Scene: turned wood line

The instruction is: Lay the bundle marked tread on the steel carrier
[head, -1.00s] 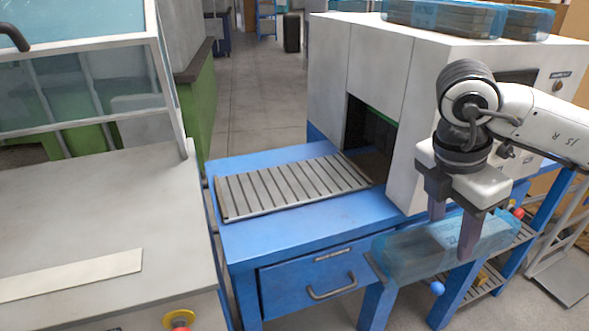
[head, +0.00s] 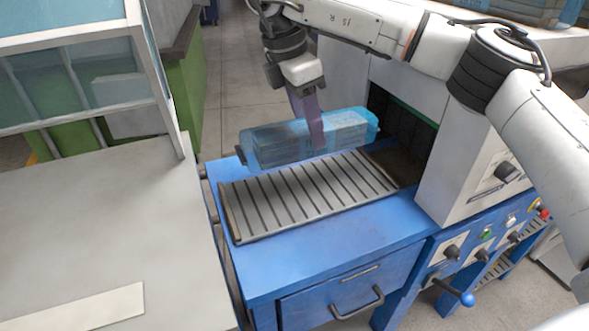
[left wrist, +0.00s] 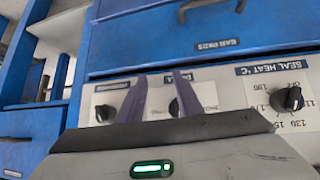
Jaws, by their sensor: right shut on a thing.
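A bundle (head: 280,143) in clear blue wrap is in the head view, above the far side of the slatted steel carrier (head: 305,193). My right gripper (head: 318,138) is shut on the bundle and holds it from above; the bundle looks level and seems to hang over the slats. I cannot read a mark on it. The carrier lies empty on the blue table in front of the machine opening. My left gripper shows only in the left wrist view (left wrist: 158,97), its two fingers apart with nothing between them, in front of a control panel.
The white machine (head: 460,170) with a dark opening stands right of the carrier. Its panel of knobs (left wrist: 200,98) is near the left fingers. A grey bench (head: 90,230) is at left. More wrapped bundles (head: 525,10) lie on the machine top.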

